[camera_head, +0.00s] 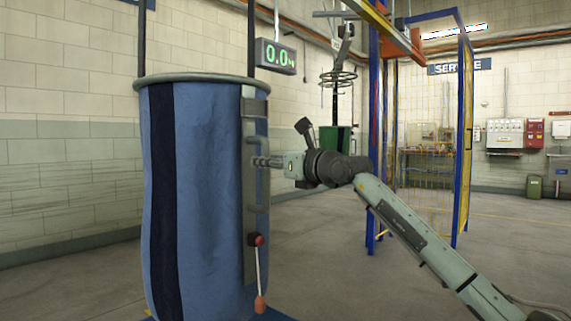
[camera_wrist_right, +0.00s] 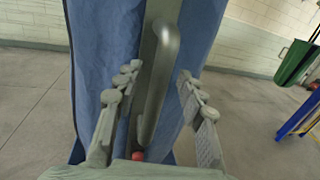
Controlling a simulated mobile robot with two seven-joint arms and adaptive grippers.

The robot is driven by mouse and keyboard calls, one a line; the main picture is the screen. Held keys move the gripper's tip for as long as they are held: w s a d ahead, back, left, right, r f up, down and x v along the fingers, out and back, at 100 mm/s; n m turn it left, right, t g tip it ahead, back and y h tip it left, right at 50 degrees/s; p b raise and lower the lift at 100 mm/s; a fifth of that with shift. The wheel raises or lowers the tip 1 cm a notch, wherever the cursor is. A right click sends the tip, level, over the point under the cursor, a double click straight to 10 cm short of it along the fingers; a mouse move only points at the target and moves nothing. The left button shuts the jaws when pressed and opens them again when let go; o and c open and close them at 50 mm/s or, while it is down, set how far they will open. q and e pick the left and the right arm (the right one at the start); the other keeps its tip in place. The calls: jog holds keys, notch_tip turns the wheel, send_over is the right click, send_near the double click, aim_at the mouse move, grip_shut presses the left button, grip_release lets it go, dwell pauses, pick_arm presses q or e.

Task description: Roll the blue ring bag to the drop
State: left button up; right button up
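The blue ring bag (camera_head: 205,190) hangs upright at the left of the head view, with a dark stripe and a grey ring (camera_head: 190,79) around its top. A grey metal plate with a vertical handle (camera_head: 262,205) runs down its right side. Below is a lever with a red knob (camera_head: 256,239). My right gripper (camera_head: 262,162) is at the handle. In the right wrist view the handle (camera_wrist_right: 163,75) lies between the spread fingers of my right gripper (camera_wrist_right: 160,72), with gaps on both sides. My left gripper is out of view. I cannot tell which place is the drop.
A green display (camera_head: 275,56) reads 0.0. A blue and yellow frame (camera_head: 463,130) stands right of centre, with a green bin (camera_head: 335,139) behind my arm. Wall boxes (camera_head: 505,133) hang at the far right. The concrete floor (camera_head: 90,285) left of the bag is clear.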

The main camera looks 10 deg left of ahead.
jog(key=v, duration=1)
jog(key=shift+s+d, duration=0.15)
dwell(0.6)
